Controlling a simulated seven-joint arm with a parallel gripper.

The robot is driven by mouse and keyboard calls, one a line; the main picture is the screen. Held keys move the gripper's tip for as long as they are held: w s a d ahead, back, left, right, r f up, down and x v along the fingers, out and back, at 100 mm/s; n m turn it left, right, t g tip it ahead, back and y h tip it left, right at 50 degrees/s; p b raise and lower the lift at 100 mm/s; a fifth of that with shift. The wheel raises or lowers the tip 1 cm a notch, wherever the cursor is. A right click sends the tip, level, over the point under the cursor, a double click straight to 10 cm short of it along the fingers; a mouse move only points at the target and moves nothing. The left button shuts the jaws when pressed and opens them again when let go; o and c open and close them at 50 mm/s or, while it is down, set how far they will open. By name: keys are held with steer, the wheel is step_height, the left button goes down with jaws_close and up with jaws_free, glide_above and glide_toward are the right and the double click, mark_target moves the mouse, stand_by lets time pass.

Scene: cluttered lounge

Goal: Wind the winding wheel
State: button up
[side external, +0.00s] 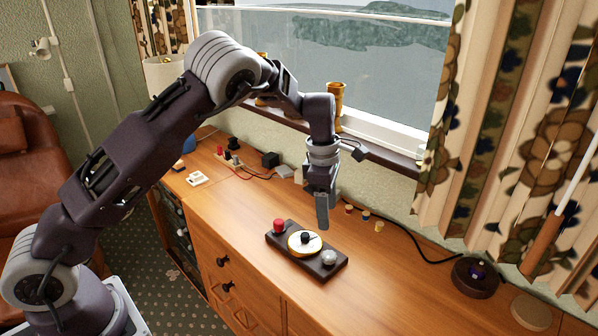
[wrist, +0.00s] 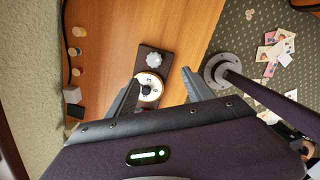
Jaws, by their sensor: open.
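The winding wheel (side external: 305,243) looks like a pale yellow-and-white disc with a black knob, set on a dark oblong board (side external: 332,272) on the wooden cabinet top. A red knob (side external: 279,226) stands at the board's left end and a clear or silvery knob (side external: 329,257) at its right end. My gripper (side external: 322,224) points down above the board, just behind the wheel and apart from it. In the wrist view the wheel (wrist: 149,88) shows between the two open, empty fingers (wrist: 160,80), beyond the tips.
Several small spools (side external: 365,215) stand behind the board, near a black cable (side external: 420,246) running to a dark round base (side external: 474,280). A black box (side external: 270,159) and small devices lie at the left back. The cabinet top (side external: 400,285) right of the board is clear.

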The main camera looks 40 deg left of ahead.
steer(key=s+r+m, duration=0.3)
steer(key=s+r, duration=0.1)
steer(key=r, duration=0.3)
steer(key=s+r+m+t+h, duration=0.1)
steer(key=s+r+m, duration=0.3)
steer(key=r, duration=0.3)
steer(key=shift+s+d+h, duration=0.15)
steer(key=shift+s+h, duration=0.15)
steer(key=shift+s, duration=0.35)
steer(key=shift+f, duration=0.1)
steer(key=n+g+y, duration=0.1)
steer(key=n+y, duration=0.1)
glide_toward(329, 255)
steer(key=shift+n+g, duration=0.3)
steer(key=f, duration=0.9)
steer(key=shift+w+d, duration=0.1)
steer(key=shift+w, duration=0.2)
jaws_close()
